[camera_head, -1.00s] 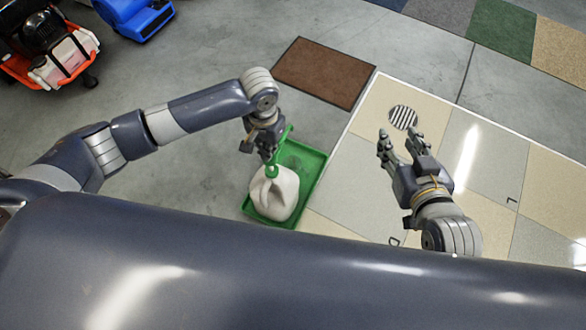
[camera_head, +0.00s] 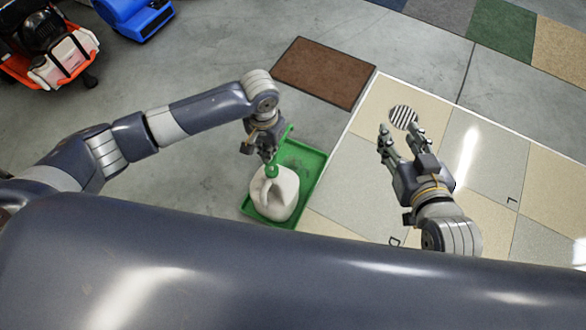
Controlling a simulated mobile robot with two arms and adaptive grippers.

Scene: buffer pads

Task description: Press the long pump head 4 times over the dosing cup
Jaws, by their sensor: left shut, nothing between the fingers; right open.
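A white jug (camera_head: 275,196) with a green pump stands on a green tray (camera_head: 310,160). The pump's green head (camera_head: 288,131) sticks out to the upper right beside my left gripper. My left gripper (camera_head: 268,155) is shut and empty, pointing down at the top of the pump. It hides part of the pump, and I cannot tell whether it touches it. My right gripper (camera_head: 401,133) is open and empty, to the right of the tray. I cannot make out a dosing cup.
A brown mat (camera_head: 325,72) lies beyond the tray. A round striped grate (camera_head: 403,117) is set in the tiled floor near my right gripper. An orange-framed machine (camera_head: 62,58) and a blue case (camera_head: 138,20) stand at the upper left. The floor between is clear.

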